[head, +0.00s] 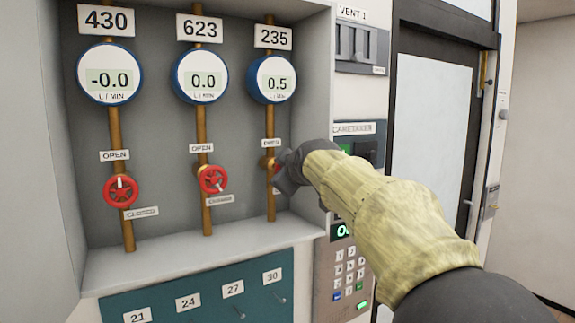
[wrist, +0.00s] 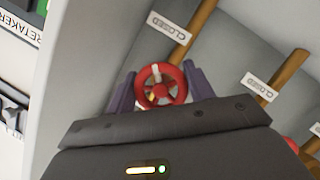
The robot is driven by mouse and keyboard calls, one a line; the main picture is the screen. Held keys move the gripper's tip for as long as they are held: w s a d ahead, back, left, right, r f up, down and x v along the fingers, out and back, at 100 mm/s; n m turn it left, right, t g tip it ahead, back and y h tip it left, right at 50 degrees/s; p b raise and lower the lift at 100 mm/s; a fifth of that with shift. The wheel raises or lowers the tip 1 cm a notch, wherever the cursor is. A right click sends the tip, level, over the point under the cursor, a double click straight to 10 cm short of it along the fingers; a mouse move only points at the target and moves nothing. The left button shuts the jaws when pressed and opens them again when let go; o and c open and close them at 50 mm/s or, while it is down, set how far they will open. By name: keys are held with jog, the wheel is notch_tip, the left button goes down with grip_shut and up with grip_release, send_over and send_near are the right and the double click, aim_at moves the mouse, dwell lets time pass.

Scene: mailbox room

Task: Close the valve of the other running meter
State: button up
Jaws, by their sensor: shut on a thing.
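Three meters hang on brass pipes in the wall recess. Meter 430 (head: 109,74) reads -0.0, meter 623 (head: 200,76) reads 0.0 and meter 235 (head: 271,78) reads 0.5. My gripper (head: 282,174) is at the valve under meter 235, mostly hiding it. In the wrist view my gripper's purple fingers (wrist: 160,82) are shut on this red valve wheel (wrist: 162,96), one on each side. Its white mark points toward the top of that view. The left valve (head: 120,190) has its mark up toward OPEN. The middle valve (head: 213,180) has its mark tilted toward lower right, near CLOSED.
A teal panel with numbered hooks (head: 190,296) lies below the recess. A keypad (head: 348,270) and a caretaker box (head: 357,145) are right of the recess, close to my arm. The recess's right side wall (head: 313,100) stands near my gripper. A glazed door (head: 430,120) is farther right.

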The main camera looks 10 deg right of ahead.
jog(key=shift+f+m+g+y+b, duration=0.2)
jog(key=shift+m+g+y+b, duration=0.15)
jog(key=shift+m, duration=0.55)
jog(key=o, duration=1)
jog(key=shift+c, duration=0.2)
jog(key=shift+r, duration=0.1)
jog(key=b+v, duration=0.5)
jog(key=v, duration=1.2)
jog(key=shift+s, duration=0.15)
jog(key=shift+d, duration=0.1)
